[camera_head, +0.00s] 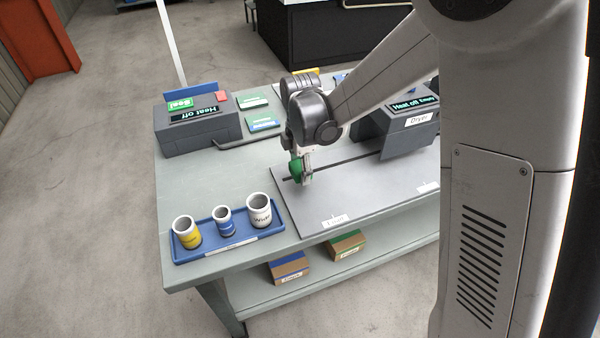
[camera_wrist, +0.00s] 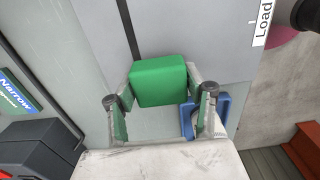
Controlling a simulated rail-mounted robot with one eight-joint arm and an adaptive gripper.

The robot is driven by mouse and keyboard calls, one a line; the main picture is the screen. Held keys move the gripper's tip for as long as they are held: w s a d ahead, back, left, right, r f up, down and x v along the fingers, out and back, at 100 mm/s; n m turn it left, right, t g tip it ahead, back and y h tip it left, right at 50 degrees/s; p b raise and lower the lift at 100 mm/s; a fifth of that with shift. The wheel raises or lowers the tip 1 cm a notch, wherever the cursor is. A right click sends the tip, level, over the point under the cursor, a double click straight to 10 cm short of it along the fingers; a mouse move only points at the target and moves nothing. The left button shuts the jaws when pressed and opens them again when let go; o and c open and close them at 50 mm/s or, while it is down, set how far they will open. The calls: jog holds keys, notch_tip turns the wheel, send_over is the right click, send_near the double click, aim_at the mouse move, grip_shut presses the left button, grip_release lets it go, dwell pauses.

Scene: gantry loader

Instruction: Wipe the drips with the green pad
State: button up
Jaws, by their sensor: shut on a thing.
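My gripper (camera_head: 303,172) is shut on the green pad (camera_head: 295,168), above or at the grey board (camera_head: 330,200) near the left end of its dark strip (camera_head: 340,164). In the wrist view the pad (camera_wrist: 160,82) sits squarely between the two fingertips, with the board (camera_wrist: 210,40) and the strip beyond it. I cannot tell whether the pad touches the board. I cannot make out any drips in either view; the pad and my gripper hide part of the board.
A blue tray (camera_head: 210,252) with yellow, blue and white cups stands at the front left. The grey sealer box (camera_head: 200,140) is at the back left, the dryer (camera_head: 390,135) to the right. Boxes sit on the lower shelf (camera_head: 320,277). The board's front is clear.

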jog(key=shift+d+r+p, duration=0.1)
jog(key=shift+r+p, duration=0.85)
jog(key=shift+r, duration=1.2)
